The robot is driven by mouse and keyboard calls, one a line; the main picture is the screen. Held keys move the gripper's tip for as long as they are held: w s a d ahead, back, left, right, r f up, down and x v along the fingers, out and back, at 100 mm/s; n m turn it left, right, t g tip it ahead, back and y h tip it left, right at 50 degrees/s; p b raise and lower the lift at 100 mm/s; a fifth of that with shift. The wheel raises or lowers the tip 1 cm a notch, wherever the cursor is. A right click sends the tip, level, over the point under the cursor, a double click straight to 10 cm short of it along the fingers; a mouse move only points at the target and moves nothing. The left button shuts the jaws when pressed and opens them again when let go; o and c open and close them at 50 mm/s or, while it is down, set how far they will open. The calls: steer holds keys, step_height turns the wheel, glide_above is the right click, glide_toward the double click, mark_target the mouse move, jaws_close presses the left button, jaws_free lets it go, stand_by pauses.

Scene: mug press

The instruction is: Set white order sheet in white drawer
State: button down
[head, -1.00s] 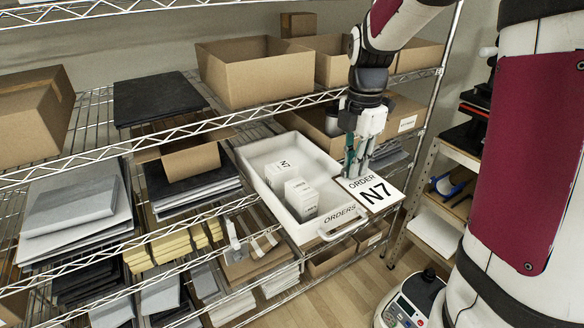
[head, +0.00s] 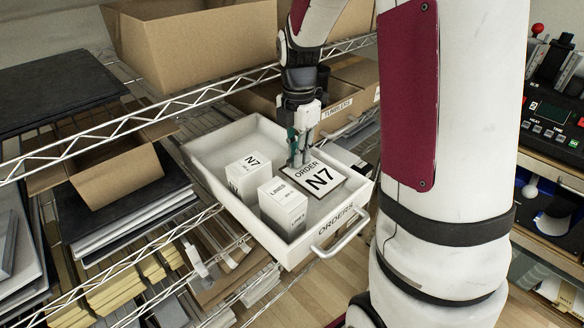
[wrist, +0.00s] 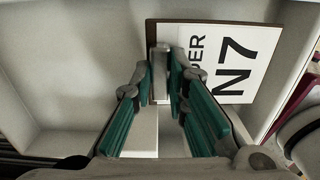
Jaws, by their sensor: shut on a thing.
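The white order sheet (head: 322,180), marked "ORDER N7" on a brown-edged board, is held at its left edge by my gripper (head: 298,162). It is over the right part of the white drawer (head: 222,140), which is pulled out and labelled "ORDERS". I cannot tell whether the sheet touches the drawer floor. In the wrist view the sheet (wrist: 222,62) lies beyond the fingertips, its edge between my shut gripper's fingers (wrist: 172,85). The drawer's inner floor (wrist: 60,60) shows around it.
Two white boxes stand in the drawer, one marked N7 (head: 247,176) and one marked LINES (head: 283,208). Cardboard boxes (head: 190,45) fill the shelf above. A wire shelf edge (head: 120,128) runs to the left. A control panel (head: 552,110) stands at the far right.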

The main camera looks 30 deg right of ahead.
steer(key=shift+f, duration=2.35)
steer(key=shift+f, duration=0.1)
steer(key=c, duration=1.6)
jaws_free()
steer(key=shift+o, duration=0.2)
